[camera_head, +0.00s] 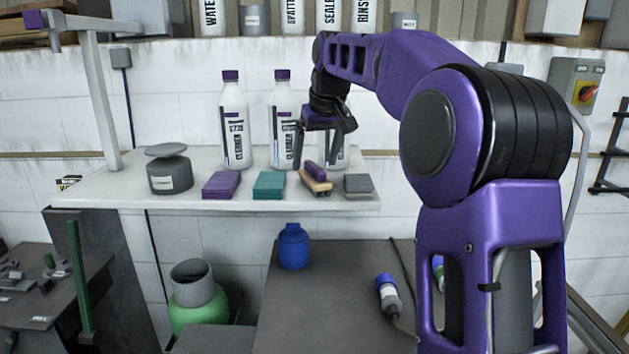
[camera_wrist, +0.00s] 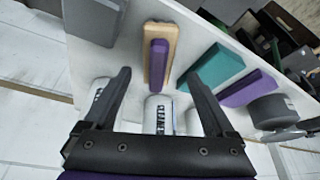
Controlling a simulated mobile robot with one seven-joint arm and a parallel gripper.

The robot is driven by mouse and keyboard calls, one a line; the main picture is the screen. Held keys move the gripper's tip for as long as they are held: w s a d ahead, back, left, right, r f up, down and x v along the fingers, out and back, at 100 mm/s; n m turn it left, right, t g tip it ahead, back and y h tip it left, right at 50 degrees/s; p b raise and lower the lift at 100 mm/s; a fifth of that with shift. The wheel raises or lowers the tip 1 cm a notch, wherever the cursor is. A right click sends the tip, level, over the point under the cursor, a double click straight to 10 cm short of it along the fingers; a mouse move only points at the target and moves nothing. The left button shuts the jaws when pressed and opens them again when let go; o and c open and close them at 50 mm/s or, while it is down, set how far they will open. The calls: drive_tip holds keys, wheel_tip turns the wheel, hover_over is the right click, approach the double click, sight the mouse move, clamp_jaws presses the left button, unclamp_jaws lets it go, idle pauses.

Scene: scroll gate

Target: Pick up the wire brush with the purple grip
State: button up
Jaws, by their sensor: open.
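The wire brush with the purple grip (camera_head: 316,176) lies near the front edge of the white shelf (camera_head: 130,190), between a teal block and a grey block. In the wrist view the brush (camera_wrist: 158,62) shows a tan wooden body with the purple grip along it. My gripper (camera_head: 327,126) is above and behind the brush, in front of the white bottles. In the wrist view the two fingers of my gripper (camera_wrist: 158,80) are wide apart and empty, with the brush ahead between their tips. The bristles cannot be made out.
A teal block (camera_head: 269,184) and a purple block (camera_head: 221,184) lie left of the brush, a grey block (camera_head: 358,184) right of it. White bottles with purple caps (camera_head: 235,120) (camera_head: 281,120) stand behind. A grey tin (camera_head: 170,174) stands at the shelf's left.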

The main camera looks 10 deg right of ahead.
sight(316, 166)
drive_tip(key=x, duration=0.5)
drive_tip(key=shift+d+f, duration=0.1)
drive_tip(key=shift+f, duration=0.05)
clamp_jaws()
